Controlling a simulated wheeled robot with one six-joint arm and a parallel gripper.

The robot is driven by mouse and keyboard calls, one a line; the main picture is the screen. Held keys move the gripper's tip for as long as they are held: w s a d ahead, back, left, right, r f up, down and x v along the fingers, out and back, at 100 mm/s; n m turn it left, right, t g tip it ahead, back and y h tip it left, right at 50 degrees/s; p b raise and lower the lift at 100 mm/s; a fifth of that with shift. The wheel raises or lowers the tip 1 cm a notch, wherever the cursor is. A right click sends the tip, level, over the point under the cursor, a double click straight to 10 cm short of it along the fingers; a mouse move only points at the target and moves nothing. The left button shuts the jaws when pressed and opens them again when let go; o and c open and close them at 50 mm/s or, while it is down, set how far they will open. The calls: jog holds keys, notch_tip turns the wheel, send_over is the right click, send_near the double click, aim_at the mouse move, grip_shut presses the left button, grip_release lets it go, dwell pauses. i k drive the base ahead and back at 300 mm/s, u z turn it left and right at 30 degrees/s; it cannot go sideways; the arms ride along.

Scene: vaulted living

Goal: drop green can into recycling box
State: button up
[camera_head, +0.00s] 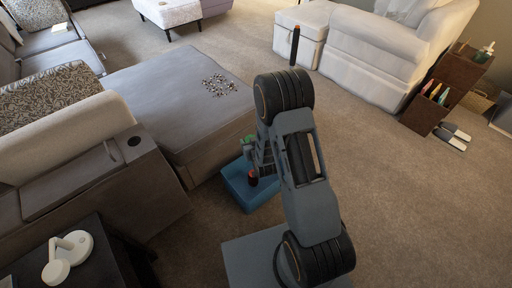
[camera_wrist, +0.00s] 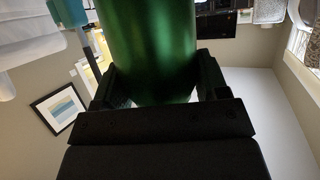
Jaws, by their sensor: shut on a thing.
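The green can (camera_wrist: 150,45) fills the upper middle of the wrist view, between the two dark fingers of my gripper (camera_wrist: 155,82). My gripper is shut on it. In the head view a small part of the green can (camera_head: 248,141) shows at the left of my arm, beside my gripper (camera_head: 252,148). The recycling box (camera_head: 236,190) is blue and stands on the carpet below my gripper, by the grey sofa's corner. My arm hides the box's right part. A dark object with a red top (camera_head: 252,178) shows at the box; whether it is inside is unclear.
A grey chaise (camera_head: 180,100) with a scattered pile of small pieces (camera_head: 219,85) stands just behind and left of the box. A white armchair (camera_head: 375,50) and brown shelf (camera_head: 440,95) stand right.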

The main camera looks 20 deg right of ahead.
aim_at(268, 178)
jog(key=k, duration=0.45)
jog(key=z, duration=1.65)
jog(key=i, duration=1.8)
jog(key=u, duration=3.85)
